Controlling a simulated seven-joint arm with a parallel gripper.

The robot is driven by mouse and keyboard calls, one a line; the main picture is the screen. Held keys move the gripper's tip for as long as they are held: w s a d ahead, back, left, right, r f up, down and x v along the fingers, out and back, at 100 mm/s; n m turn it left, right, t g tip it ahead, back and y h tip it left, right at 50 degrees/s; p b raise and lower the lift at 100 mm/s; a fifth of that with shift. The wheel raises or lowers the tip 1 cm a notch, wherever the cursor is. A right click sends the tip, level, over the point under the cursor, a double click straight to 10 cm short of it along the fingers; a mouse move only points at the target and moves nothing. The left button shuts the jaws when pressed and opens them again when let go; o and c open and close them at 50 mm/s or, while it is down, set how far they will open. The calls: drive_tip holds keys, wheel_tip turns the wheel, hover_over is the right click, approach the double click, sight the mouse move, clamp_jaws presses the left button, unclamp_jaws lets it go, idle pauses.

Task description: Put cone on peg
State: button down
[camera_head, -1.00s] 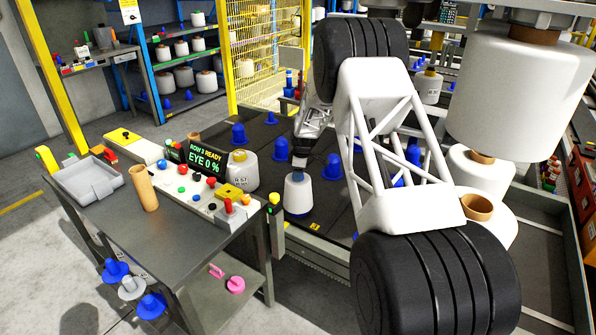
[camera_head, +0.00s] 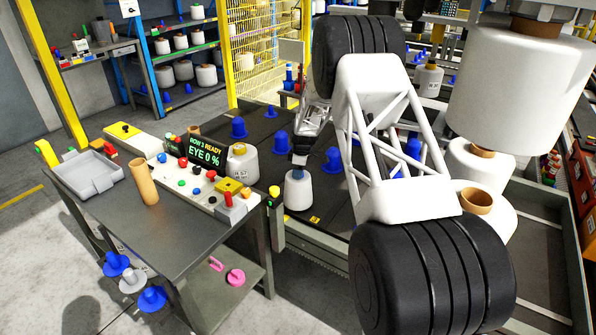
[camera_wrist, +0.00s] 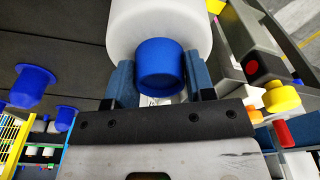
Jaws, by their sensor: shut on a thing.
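A white yarn cone (camera_head: 298,190) with a blue top hangs or stands below my gripper (camera_head: 300,160), over the front of the dark bed. In the wrist view, my gripper (camera_wrist: 160,85) is shut on the cone's blue top (camera_wrist: 160,68), one finger on each side. The white cone body (camera_wrist: 160,22) lies beyond it. I cannot tell whether the cone's base touches anything. Blue pegs stand upright on the bed: one at the left (camera_head: 238,129), one behind the cone (camera_head: 281,144), one to its right (camera_head: 332,161). Blue pegs also show at the left of the wrist view (camera_wrist: 30,86).
Left of the held cone, another white cone (camera_head: 243,163) stands beside the button panel (camera_head: 205,185) with its display. A grey table (camera_head: 130,215) holds a cardboard tube (camera_head: 143,183) and grey tray (camera_head: 88,176). Large white bobbins (camera_head: 515,95) stand at the right. My arm hides part of the bed.

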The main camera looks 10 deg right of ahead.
drive_tip(key=shift+f, duration=0.2)
idle(0.4)
drive_tip(key=shift+c, duration=2)
unclamp_jaws()
drive_tip(key=shift+f, duration=0.1)
drive_tip(key=shift+s+d+r, duration=0.1)
drive_tip(key=shift+d+r, duration=0.05)
drive_tip(key=shift+r, duration=1.15)
drive_tip(key=shift+d+r, duration=0.15)
drive_tip(key=shift+r, duration=1.1)
drive_tip(key=shift+s+d+r, duration=0.1)
drive_tip(key=shift+d+r, duration=0.05)
drive_tip(key=shift+r, duration=1.25)
